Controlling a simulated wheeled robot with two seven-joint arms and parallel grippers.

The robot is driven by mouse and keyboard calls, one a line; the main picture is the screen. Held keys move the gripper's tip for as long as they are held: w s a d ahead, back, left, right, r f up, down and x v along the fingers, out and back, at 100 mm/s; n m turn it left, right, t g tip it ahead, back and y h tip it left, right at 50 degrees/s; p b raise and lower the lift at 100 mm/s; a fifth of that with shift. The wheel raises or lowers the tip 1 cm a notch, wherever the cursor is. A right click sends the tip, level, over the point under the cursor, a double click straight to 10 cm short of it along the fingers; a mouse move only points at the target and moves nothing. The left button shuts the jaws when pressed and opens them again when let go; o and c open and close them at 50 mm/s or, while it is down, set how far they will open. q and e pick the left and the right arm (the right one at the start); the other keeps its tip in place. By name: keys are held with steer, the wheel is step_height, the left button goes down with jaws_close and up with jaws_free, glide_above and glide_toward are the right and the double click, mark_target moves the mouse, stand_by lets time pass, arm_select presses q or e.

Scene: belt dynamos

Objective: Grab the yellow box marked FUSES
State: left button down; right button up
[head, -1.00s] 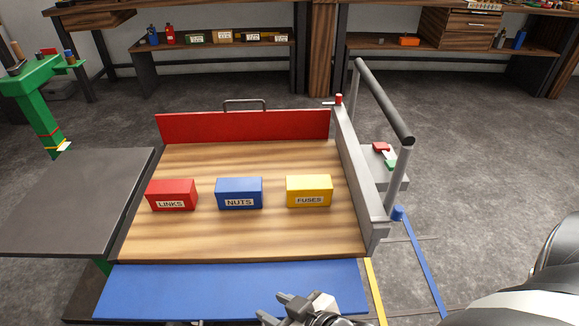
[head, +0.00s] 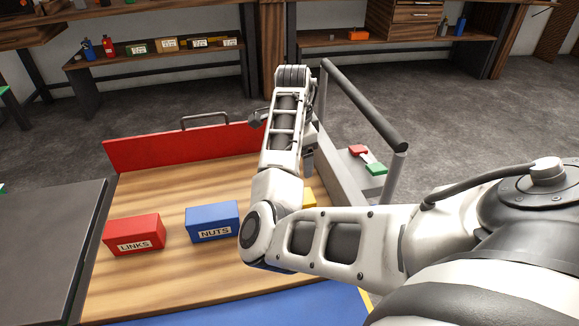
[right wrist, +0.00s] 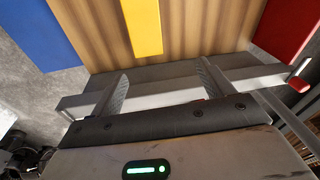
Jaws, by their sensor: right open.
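The yellow box (head: 310,197) is mostly hidden behind my right arm in the head view; only a small yellow patch shows and its label is covered. In the right wrist view the yellow box (right wrist: 142,25) lies on the wooden board, beyond the fingertips and cut by the top edge. My right gripper (right wrist: 163,69) is open and empty, its two fingers apart over the grey side rail, with the box apart from them. In the head view the hand is largely hidden by the arm. My left gripper is not in view.
A blue NUTS box (head: 212,222) and a red LINKS box (head: 134,234) stand left of the arm on the wooden board (head: 170,285). A red panel (head: 150,150) closes the far edge. A grey rail with a dark handlebar (head: 365,105) runs along the right.

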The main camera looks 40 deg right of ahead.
steer(key=shift+m+y, duration=0.7)
steer(key=shift+y, duration=0.2)
steer(key=f, duration=0.3)
steer(key=a+f+b, duration=0.1)
steer(key=f, duration=0.1)
steer(key=a+f, duration=0.1)
steer(key=f, duration=0.2)
steer(key=shift+w+a+f, duration=0.25)
steer(key=shift+w+f, duration=0.05)
steer(key=shift+s+a+f+b, duration=0.1)
steer(key=shift+f+b, duration=0.15)
steer(key=shift+f, duration=1.1)
steer(key=shift+s+f+b, duration=0.1)
steer(key=shift+f+b, duration=0.15)
steer(key=shift+f, duration=1.1)
steer(key=c, duration=1.2)
steer(key=shift+w+r, duration=0.1)
steer(key=shift+c, duration=1.4)
steer(key=shift+r, duration=0.1)
